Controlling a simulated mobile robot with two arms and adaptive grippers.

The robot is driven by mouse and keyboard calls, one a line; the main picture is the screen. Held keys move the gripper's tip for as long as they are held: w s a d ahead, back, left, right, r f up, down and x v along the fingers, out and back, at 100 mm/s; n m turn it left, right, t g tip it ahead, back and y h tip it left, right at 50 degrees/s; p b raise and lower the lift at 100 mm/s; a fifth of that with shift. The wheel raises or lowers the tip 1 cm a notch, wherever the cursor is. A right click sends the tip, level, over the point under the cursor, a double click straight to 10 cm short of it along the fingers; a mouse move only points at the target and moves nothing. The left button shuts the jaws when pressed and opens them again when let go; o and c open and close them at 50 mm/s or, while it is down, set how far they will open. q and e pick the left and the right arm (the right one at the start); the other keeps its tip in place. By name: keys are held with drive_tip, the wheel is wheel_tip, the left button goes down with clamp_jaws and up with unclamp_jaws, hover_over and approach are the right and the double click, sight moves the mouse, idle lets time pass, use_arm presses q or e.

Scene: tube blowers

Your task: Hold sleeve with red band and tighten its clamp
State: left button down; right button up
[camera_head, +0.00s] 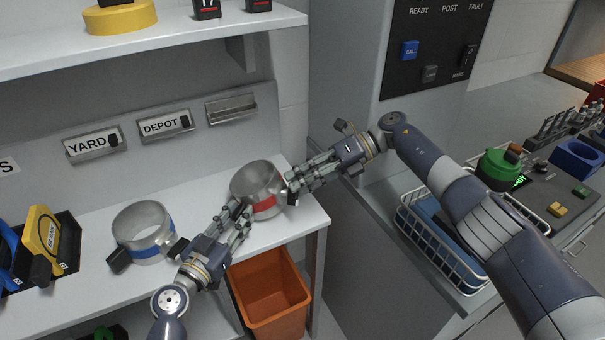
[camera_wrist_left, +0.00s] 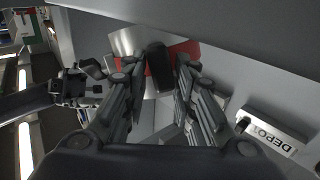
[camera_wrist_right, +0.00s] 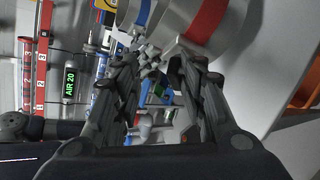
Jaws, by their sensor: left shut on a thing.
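The silver sleeve with the red band (camera_head: 254,177) stands on the lower shelf near its right end. My left gripper (camera_head: 238,212) reaches it from the front left and is shut on its black handle (camera_wrist_left: 158,66), which shows between the fingers in the left wrist view. My right gripper (camera_head: 291,184) is at the sleeve's right side, close to a dark clamp part (camera_head: 292,199). In the right wrist view its fingers (camera_wrist_right: 155,62) stand apart beside the red band (camera_wrist_right: 207,20). Small silvery parts show between them; whether they touch is unclear.
A sleeve with a blue band (camera_head: 143,232) stands to the left, near my left arm. An orange bin (camera_head: 270,292) is below the shelf edge. A white wire basket (camera_head: 441,246) is at the right. An upper shelf (camera_head: 190,40) and a cabinet bound the space behind.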

use_arm(q)
drive_tip(key=shift+f, duration=0.3)
use_arm(e)
drive_tip(key=shift+a+r, duration=0.15)
drive_tip(key=shift+r, duration=0.95)
